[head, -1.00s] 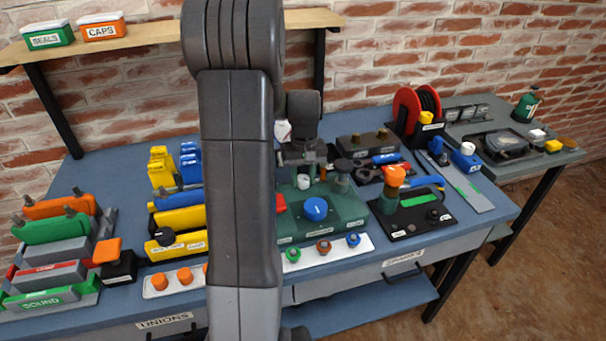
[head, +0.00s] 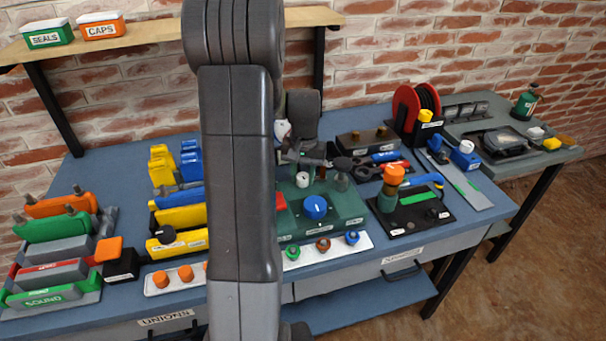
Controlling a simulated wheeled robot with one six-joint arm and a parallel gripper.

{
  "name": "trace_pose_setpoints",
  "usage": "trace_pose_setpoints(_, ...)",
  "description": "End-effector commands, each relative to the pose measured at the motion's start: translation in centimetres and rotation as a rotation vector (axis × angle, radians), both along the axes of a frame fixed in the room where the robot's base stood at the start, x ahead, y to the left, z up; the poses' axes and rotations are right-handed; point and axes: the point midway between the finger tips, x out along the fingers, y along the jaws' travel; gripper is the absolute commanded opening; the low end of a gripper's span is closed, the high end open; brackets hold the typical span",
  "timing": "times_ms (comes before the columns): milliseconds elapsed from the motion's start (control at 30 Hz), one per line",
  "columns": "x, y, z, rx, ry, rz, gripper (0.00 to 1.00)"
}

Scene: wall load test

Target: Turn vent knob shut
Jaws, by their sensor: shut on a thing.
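A green block (head: 345,219) stands at the middle of the blue bench, just right of my arm. A large blue knob (head: 315,207) with a white mark is on its front. A small white knob (head: 303,181) and a grey post (head: 341,182) stand at its back. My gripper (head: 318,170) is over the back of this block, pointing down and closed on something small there. The held thing is mostly hidden by the fingers; it may be the vent knob, but I cannot read a label. My arm hides the block's left part.
A white tray (head: 338,252) with three coloured knobs lies in front of the block. A black plate (head: 433,221) with an orange-topped post (head: 393,174) stands right. A red hose reel (head: 407,105) is behind. Yellow and blue holders stand left of my arm.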

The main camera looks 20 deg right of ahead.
Motion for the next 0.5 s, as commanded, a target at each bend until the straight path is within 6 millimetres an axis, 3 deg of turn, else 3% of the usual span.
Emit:
trace_pose_setpoints(233,0.08,-0.04,0.11,-0.001,-0.003,-0.001,0.09)
trace_pose_setpoints(267,0.08,-0.04,0.11,-0.001,-0.003,-0.001,0.38)
trace_pose_setpoints(333,0.07,-0.03,0.1,-0.001,-0.003,-0.001,0.52)
trace_pose_setpoints(500,0.03,-0.02,0.05,-0.001,-0.001,0.0,0.54)
